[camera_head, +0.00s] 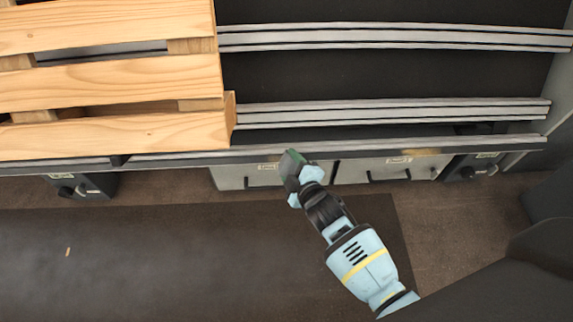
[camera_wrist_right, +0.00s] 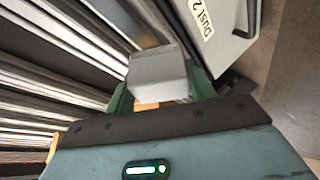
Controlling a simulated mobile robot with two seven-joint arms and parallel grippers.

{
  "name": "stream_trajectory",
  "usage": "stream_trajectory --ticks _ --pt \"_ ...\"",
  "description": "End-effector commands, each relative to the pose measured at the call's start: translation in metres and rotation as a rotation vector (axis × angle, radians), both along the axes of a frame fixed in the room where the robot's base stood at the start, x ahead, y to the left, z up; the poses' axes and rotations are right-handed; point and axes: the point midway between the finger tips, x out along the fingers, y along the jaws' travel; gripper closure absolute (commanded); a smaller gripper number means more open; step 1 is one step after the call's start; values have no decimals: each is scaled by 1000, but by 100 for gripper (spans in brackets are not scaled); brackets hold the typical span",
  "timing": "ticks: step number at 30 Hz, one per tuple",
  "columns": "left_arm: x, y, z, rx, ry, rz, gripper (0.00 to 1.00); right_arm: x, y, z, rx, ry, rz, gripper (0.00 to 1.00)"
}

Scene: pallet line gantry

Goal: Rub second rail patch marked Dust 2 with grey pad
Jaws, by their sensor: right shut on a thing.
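My right gripper (camera_head: 292,160) is at the front rail (camera_head: 225,157), over the left drawer front. In the right wrist view its green fingers (camera_wrist_right: 160,90) are shut on the grey pad (camera_wrist_right: 158,72). The pad is hard to make out in the head view. A label reading "Dust 2" (camera_wrist_right: 201,18) is on a pale panel ahead of the pad. A brownish smear (camera_head: 425,152) lies on the front rail, well right of the gripper. I cannot tell whether the pad touches the rail. My left gripper is not in view.
A wooden pallet (camera_head: 110,80) rests on the rails at the left. Two pale drawers with dark handles (camera_head: 390,174) hang below the front rail, with small labels unreadable from the head. Dark knobs (camera_head: 470,171) sit at both sides. A dark mat (camera_head: 180,260) covers the floor in front.

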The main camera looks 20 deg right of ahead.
Motion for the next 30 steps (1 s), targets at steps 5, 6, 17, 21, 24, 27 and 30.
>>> stream_trajectory --ticks 5,6,17,21,24,27,30 --pt "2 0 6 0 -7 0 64 -3 -14 1 -4 -2 2 79" --pt "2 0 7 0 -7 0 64 -4 -17 1 -3 -2 1 79" --pt "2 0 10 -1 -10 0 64 -6 -29 -1 -1 -1 1 79" --pt "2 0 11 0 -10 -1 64 -7 -29 0 -1 -1 1 79" --pt "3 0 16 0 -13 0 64 -12 -28 4 0 -1 0 79" --pt "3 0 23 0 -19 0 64 -19 -26 9 -1 -2 0 79" --pt "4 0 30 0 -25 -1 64 -26 -23 14 0 -2 0 79"
